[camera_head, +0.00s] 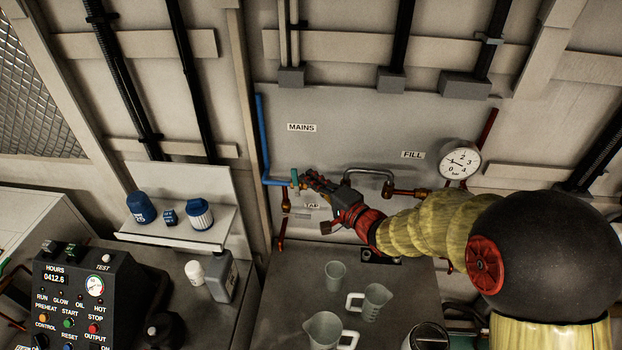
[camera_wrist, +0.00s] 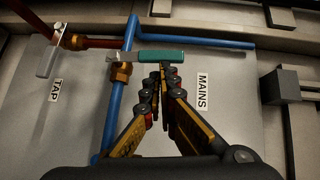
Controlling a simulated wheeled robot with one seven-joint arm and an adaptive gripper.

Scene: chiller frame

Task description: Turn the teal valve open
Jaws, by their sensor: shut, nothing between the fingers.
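The teal valve handle (camera_wrist: 160,56) is a flat lever lying across the wrist view, near its top middle. It joins a brass fitting (camera_wrist: 121,73) on the blue pipe (camera_wrist: 113,105). My gripper (camera_wrist: 160,75) is shut and empty, its fingertips just below the teal handle in the wrist view; I cannot tell whether they touch it. In the head view the teal handle (camera_head: 294,178) shows as a small upright piece just left of my gripper (camera_head: 305,178). My fingers and wrist hide part of the pipework behind them.
A MAINS label (camera_wrist: 202,92) is right of the fingers. A grey-handled tap (camera_wrist: 48,62) is at the left of the wrist view. A gauge (camera_head: 460,159) and FILL label (camera_head: 413,154) are on the wall. Jugs (camera_head: 325,330) stand on the counter below my arm.

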